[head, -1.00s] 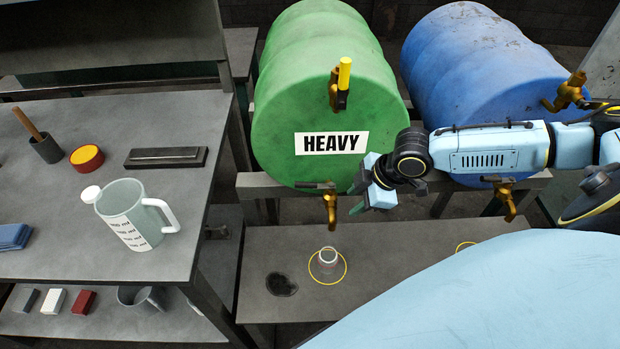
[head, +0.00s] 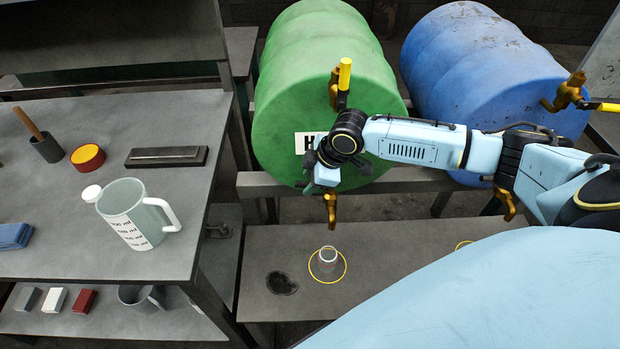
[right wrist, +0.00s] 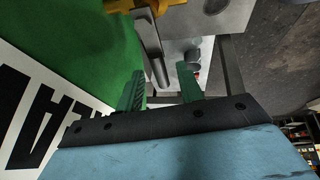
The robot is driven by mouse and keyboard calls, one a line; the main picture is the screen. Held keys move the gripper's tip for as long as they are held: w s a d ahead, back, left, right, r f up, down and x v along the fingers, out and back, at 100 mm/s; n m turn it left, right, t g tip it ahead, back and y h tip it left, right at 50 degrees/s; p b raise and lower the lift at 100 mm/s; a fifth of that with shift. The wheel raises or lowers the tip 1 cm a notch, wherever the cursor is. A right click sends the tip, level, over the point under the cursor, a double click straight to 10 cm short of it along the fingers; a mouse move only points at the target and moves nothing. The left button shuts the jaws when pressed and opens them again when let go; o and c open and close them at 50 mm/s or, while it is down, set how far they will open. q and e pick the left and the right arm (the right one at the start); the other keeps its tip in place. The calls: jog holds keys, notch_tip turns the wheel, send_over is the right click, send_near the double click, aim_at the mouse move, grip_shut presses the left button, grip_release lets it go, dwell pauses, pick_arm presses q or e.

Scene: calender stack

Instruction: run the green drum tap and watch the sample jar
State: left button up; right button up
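The green drum (head: 310,60) lies on its side on a rack. It has a brass tap (head: 330,207) low on its face and a yellow-handled brass valve (head: 342,85) higher up. The sample jar (head: 328,257), small and clear, stands under the low tap inside a yellow ring. My right gripper (head: 318,183) is at the low tap and hides its handle in the head view. In the right wrist view its green fingers (right wrist: 161,88) are apart, with the tap's grey handle (right wrist: 149,58) just beyond and between them. My left gripper is not in view.
A blue drum (head: 480,75) lies to the right, with its own taps. The left table (head: 60,190) holds a measuring jug (head: 128,215), a round tin (head: 87,157) and other items.

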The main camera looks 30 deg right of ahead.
jog(key=shift+f, duration=0.15)
jog(key=shift+c, duration=0.4)
grip_shut()
jog(key=shift+a, duration=0.15)
